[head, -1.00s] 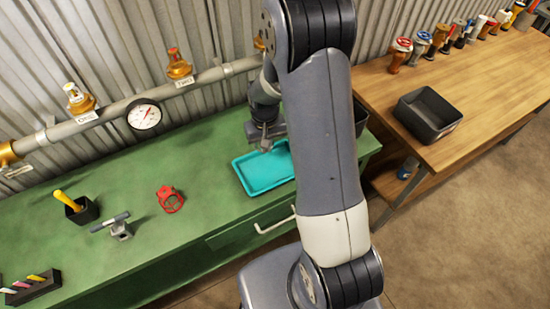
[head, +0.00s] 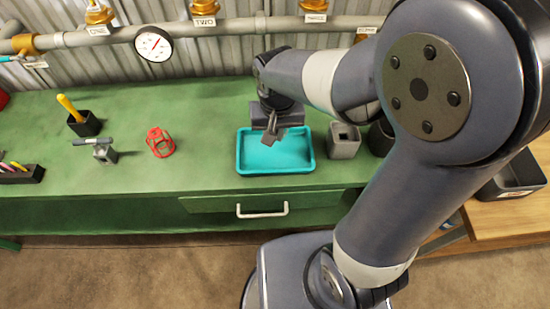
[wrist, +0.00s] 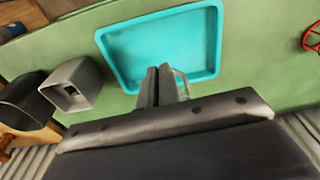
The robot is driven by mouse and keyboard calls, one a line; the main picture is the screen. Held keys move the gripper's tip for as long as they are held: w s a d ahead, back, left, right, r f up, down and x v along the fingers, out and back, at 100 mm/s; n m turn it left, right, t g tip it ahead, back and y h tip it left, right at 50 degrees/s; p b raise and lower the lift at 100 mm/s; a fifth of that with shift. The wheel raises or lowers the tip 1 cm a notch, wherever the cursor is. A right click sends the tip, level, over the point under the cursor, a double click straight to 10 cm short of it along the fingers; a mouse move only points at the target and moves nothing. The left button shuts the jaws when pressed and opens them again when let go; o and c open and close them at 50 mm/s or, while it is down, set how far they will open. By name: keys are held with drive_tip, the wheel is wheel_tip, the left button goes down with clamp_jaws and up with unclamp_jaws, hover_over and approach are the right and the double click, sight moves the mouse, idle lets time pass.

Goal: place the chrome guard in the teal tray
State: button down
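The teal tray (head: 242,169) lies on the green bench and looks empty inside. It also shows in the wrist view (wrist: 105,45). My gripper (head: 271,136) is above the tray, near its back edge in the head view. In the wrist view my gripper's two fingers (wrist: 167,84) are close together over the tray's edge. A thin, pale, shiny loop shows beside the right finger, seemingly part of the chrome guard (wrist: 183,82). The rest of it is hidden behind the fingers. No chrome guard shows elsewhere.
A grey square holder (head: 344,141) and a dark cup (head: 381,138) stand right of the tray. A red guard (head: 160,142), a grey clamp-like piece (head: 104,152) and a black pen cup (head: 85,125) stand to the left. A pipe with a gauge (head: 153,44) runs behind.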

sight(275, 164)
drive_tip(key=f, duration=1)
drive_tip(key=shift+s+a, duration=0.1)
drive_tip(key=shift+s, duration=0.1)
drive_tip(key=shift+f+b, duration=0.1)
drive_tip(key=shift+b, duration=0.25)
drive_tip(key=c, duration=1.6)
unclamp_jaws()
drive_tip(key=shift+c, duration=0.2)
wheel_tip(275, 164, up, 12)
drive_tip(key=s+p, duration=0.1)
